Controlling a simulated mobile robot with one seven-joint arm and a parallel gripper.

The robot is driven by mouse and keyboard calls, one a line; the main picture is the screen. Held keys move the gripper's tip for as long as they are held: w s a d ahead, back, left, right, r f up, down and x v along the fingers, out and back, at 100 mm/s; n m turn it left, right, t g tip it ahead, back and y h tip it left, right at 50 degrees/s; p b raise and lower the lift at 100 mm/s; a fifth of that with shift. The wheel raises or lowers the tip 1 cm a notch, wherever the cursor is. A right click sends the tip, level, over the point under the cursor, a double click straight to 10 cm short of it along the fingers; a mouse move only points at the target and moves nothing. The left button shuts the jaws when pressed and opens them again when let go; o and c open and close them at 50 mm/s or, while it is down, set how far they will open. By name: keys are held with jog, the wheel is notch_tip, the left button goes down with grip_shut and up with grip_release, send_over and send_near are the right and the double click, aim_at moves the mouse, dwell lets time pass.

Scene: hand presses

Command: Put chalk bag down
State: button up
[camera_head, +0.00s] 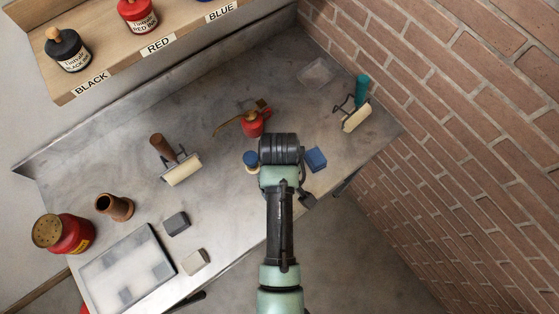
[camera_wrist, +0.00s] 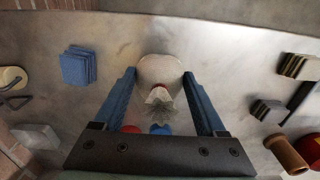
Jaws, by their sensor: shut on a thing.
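In the wrist view, the chalk bag (camera_wrist: 160,70) is a pale cream, rounded bag with a gathered, frayed-looking top. It lies between the two blue fingers of my gripper (camera_wrist: 160,82), which is shut on it. In the head view, my gripper (camera_head: 280,150) is over the right half of the grey worktop (camera_head: 215,120), and my wrist hides the bag. I cannot tell whether the bag touches the worktop.
Close by are a blue-topped bottle (camera_head: 250,158), a red oil can (camera_head: 253,124) and a blue block (camera_head: 316,158). Rollers (camera_head: 182,169) (camera_head: 356,117) lie on either side. A glass slab (camera_head: 125,268) is at front left; a brick wall (camera_head: 470,130) bounds the right.

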jog(key=shift+f, duration=2.65)
jog(key=shift+f, duration=0.2)
jog(key=o, duration=1.1)
jog(key=shift+o, duration=0.2)
